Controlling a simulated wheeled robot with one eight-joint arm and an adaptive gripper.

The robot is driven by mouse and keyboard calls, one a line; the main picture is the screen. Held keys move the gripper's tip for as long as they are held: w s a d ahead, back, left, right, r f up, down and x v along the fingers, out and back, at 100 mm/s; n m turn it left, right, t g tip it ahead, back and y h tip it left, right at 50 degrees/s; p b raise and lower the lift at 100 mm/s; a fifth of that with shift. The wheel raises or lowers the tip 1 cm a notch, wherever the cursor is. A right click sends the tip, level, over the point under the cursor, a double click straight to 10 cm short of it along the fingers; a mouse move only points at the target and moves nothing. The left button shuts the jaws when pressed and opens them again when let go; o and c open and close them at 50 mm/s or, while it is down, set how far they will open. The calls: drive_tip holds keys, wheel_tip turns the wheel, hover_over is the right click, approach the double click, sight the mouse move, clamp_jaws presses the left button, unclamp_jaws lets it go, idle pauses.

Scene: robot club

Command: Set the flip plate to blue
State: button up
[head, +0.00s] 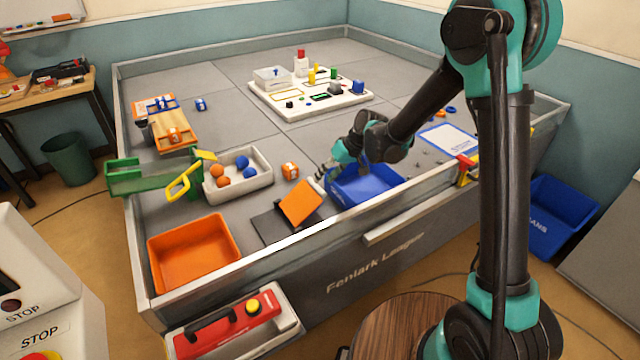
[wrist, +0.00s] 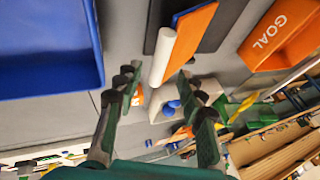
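The flip plate (head: 302,203) stands tilted on a dark base (head: 268,224) near the table's front edge, its orange face showing in the head view. In the wrist view the plate (wrist: 200,28) shows orange with a blue strip along one edge, and a white cylindrical handle (wrist: 176,56) beside it. My gripper (head: 323,178) is just right of the plate, by the handle's end. In the wrist view my gripper (wrist: 158,76) is open, with the handle's near end between the fingertips and gaps visible on both sides. Contact cannot be told.
A blue bin (head: 365,187) stands close right of my gripper. An orange goal bin (head: 193,254) is left of the plate. A white tray of balls (head: 238,176) and an orange cube (head: 290,171) sit behind it. The front wall (head: 325,228) borders the plate.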

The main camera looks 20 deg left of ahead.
drive_tip(key=shift+x, duration=2.1)
clamp_jaws()
